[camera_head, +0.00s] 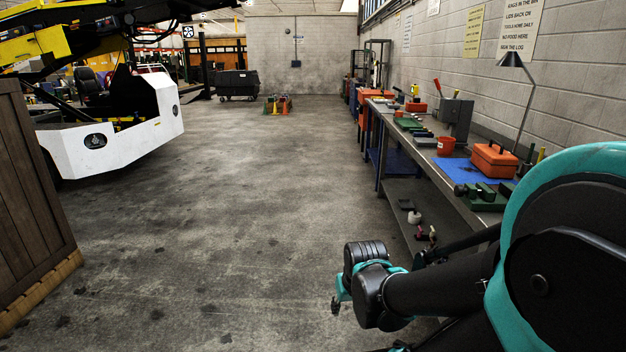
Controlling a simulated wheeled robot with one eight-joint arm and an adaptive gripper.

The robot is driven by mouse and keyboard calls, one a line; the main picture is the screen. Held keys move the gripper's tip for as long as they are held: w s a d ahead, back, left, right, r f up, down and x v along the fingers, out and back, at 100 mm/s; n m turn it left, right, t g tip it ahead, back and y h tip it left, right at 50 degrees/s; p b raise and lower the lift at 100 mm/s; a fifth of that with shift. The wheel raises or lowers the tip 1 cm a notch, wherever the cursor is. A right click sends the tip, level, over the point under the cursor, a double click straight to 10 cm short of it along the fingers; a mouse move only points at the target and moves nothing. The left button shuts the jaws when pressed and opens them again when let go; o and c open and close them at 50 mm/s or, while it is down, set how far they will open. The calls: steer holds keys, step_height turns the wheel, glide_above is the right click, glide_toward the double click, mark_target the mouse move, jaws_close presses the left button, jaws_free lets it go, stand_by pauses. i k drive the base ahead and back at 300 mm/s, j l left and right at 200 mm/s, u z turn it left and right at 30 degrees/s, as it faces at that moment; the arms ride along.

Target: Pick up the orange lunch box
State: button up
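The orange lunch box (494,160) sits upright on a blue mat (462,170) on the long workbench (436,178) along the right wall. My arm crosses the lower right of the view, in front of and below the bench. My gripper is not clearly made out among the dark and teal arm parts, and its fingers cannot be told open or shut. No part of my arm touches the lunch box.
A wooden crate (30,190) and white vehicle (130,130) are at left. The middle floor is clear.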

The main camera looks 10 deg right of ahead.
mark_target(492, 159)
steer(key=i+j+z, duration=0.1)
steer(key=i+z, duration=0.25)
steer(key=i, duration=0.2)
steer(key=i+j+z, duration=0.3)
steer(key=i, duration=0.25)
steer(key=i+j+z, duration=0.35)
steer(key=i, duration=0.15)
